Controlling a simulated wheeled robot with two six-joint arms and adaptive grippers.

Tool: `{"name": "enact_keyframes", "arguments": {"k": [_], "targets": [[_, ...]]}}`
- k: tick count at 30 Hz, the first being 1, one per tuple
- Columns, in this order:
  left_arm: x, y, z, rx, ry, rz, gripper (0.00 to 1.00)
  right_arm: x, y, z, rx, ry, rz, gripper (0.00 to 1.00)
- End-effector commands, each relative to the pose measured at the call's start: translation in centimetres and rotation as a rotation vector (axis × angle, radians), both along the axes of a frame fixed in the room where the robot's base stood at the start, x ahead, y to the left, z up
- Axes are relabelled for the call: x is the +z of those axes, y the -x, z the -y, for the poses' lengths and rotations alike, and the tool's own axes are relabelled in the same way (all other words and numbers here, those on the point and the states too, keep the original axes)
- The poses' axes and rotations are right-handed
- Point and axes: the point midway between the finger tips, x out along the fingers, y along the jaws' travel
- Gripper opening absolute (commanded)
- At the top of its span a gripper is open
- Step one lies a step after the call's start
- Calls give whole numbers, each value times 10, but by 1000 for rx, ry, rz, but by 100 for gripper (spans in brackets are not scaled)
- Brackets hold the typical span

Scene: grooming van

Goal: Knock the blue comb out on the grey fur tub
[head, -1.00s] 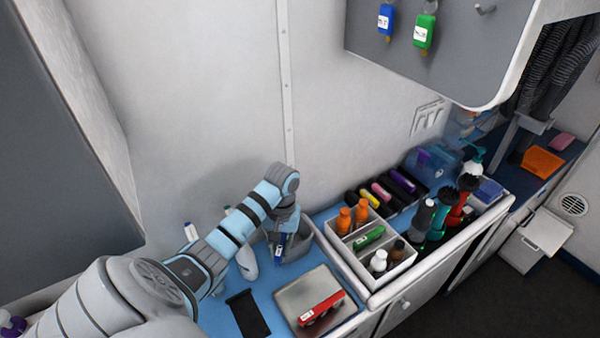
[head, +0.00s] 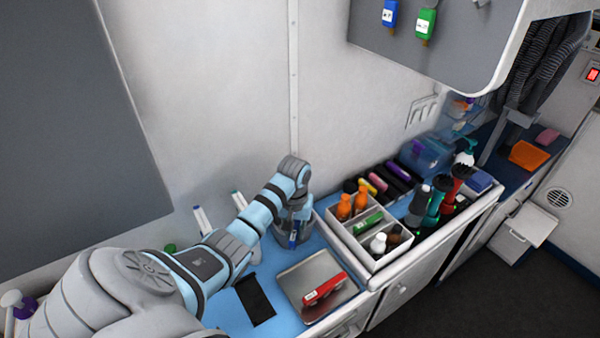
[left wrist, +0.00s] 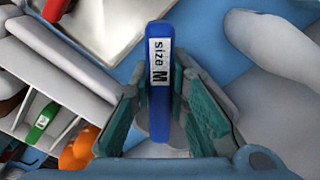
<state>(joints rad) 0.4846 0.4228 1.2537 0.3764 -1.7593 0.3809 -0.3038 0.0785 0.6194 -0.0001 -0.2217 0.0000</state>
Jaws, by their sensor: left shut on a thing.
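The blue comb (head: 292,240), with a white "size M" label, is held upright in my left gripper (head: 294,232). In the left wrist view the comb (left wrist: 160,85) stands between the two green-lined fingers (left wrist: 172,125), which are shut on it. The grey fur tub (head: 316,240) is on the blue counter, just behind and around the gripper in the head view, and partly hidden by it. I cannot tell whether the comb touches the tub's rim. My right gripper is not in view.
A white divided organizer (head: 382,265) with bottles and a green comb (head: 367,222) stands right of the tub. A metal tray (head: 290,281) with a red tool (head: 324,289) and a black flat piece (head: 255,299) lie in front. The wall is close behind.

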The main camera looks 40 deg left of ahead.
Motion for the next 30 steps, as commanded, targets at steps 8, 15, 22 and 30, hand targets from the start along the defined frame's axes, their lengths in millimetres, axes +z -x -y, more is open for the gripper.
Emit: {"name": "enact_keyframes", "arguments": {"k": [8,15,22,30], "targets": [[-2,-5,2,-2,1,-3,0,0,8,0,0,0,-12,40],[-3,-4,2,-2,2,-3,0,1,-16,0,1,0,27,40],[-4,-4,2,-1,2,-3,0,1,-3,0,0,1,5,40],[-5,-4,2,-1,1,-4,0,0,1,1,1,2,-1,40]]}}
